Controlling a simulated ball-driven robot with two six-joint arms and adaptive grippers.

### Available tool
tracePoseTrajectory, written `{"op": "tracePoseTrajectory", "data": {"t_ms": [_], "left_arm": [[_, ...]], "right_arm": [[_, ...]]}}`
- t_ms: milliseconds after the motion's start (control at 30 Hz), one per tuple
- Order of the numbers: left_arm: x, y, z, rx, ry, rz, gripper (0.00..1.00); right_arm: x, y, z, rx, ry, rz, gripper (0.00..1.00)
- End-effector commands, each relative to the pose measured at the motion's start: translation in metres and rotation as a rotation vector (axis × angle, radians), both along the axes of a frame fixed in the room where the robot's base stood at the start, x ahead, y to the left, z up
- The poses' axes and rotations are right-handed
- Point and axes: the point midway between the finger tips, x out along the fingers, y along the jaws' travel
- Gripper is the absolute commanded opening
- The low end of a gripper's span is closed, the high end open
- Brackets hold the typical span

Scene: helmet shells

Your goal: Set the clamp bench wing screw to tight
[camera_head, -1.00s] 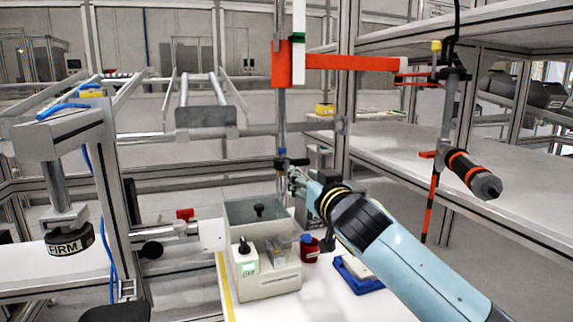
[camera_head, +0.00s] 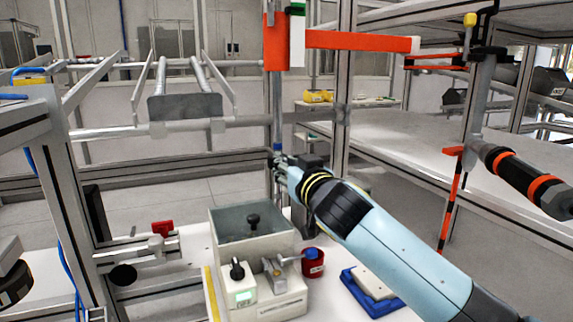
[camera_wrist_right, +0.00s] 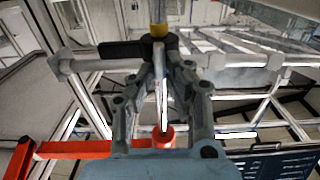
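I cannot single out the clamp bench wing screw for certain. A small red winged part (camera_head: 162,228) sits on a metal clamp fitting at lower left in the head view. My right gripper (camera_head: 281,164) is in front of the upright post in the middle of the head view, and its tips are small and partly hidden. In the right wrist view its fingers (camera_wrist_right: 160,62) converge with a narrow gap, near a black lever (camera_wrist_right: 122,50) and a yellow part (camera_wrist_right: 158,16). Whether they touch or hold anything is unclear. My left gripper is not in view.
A grey box (camera_head: 227,229) with a dial unit (camera_head: 240,291), a red cup (camera_head: 313,265) and a blue tray (camera_head: 366,303) stand on the white table below my right arm. An orange bar (camera_head: 360,41) crosses above. Metal frames and shelves stand on both sides.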

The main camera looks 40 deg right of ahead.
Motion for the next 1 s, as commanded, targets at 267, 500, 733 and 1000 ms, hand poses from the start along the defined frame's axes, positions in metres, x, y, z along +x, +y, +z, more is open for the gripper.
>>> {"op": "tracePoseTrajectory", "data": {"t_ms": [267, 500, 733, 1000], "left_arm": [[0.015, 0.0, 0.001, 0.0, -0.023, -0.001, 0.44], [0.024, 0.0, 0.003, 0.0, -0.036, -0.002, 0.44], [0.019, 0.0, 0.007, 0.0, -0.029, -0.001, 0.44], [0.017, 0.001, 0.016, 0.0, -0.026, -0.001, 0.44]], "right_arm": [[0.0, 0.0, 0.0, 0.0, 0.0, 0.0, 0.0], [0.0, 0.0, 0.001, -0.027, 0.007, 0.0, 0.0], [0.001, 0.002, 0.001, -0.141, 0.035, -0.001, 0.0], [0.001, 0.004, 0.001, -0.371, 0.089, 0.0, 0.0]]}}
